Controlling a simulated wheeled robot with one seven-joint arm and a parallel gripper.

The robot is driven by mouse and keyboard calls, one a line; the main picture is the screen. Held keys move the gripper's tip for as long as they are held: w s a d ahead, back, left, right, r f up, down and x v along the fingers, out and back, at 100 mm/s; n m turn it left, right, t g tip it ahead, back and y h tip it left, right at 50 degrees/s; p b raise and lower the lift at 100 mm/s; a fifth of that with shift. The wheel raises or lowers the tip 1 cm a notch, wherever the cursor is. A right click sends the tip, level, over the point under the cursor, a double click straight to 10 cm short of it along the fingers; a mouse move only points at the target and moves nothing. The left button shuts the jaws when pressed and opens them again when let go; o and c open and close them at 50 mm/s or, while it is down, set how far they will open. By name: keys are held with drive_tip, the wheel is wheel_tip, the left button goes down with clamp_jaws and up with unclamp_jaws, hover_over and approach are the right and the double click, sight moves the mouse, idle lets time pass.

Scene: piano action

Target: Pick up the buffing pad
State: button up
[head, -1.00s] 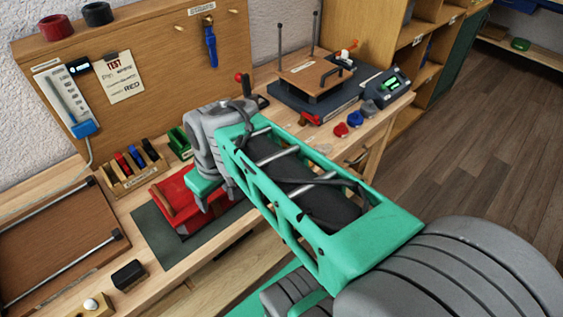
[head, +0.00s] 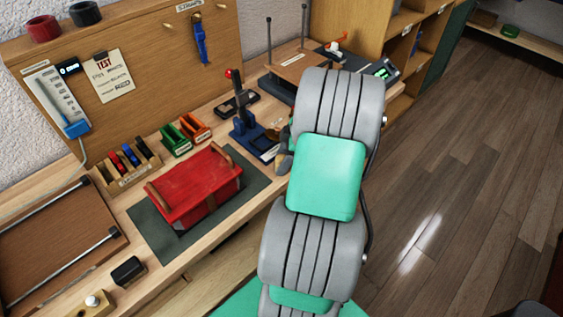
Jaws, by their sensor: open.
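I cannot say for certain which thing is the buffing pad. A small dark block (head: 128,271) lies on the bench at the front left and may be it. A wooden block with a pale round knob (head: 94,304) sits nearer the lower edge. My raised arm fills the middle of the head view and hides my gripper, so its fingers cannot be made out.
Pen holder (head: 127,166), green tray (head: 175,140) and orange tray (head: 195,127) line the back. A wooden tray with metal rods (head: 50,245) lies left. Bare floor is at right.

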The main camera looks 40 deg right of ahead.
drive_tip(key=shift+w+a+f, duration=0.1)
drive_tip(key=shift+a+f, duration=0.05)
drive_tip(key=shift+f, duration=0.25)
drive_tip(key=shift+c, duration=0.4)
clamp_jaws()
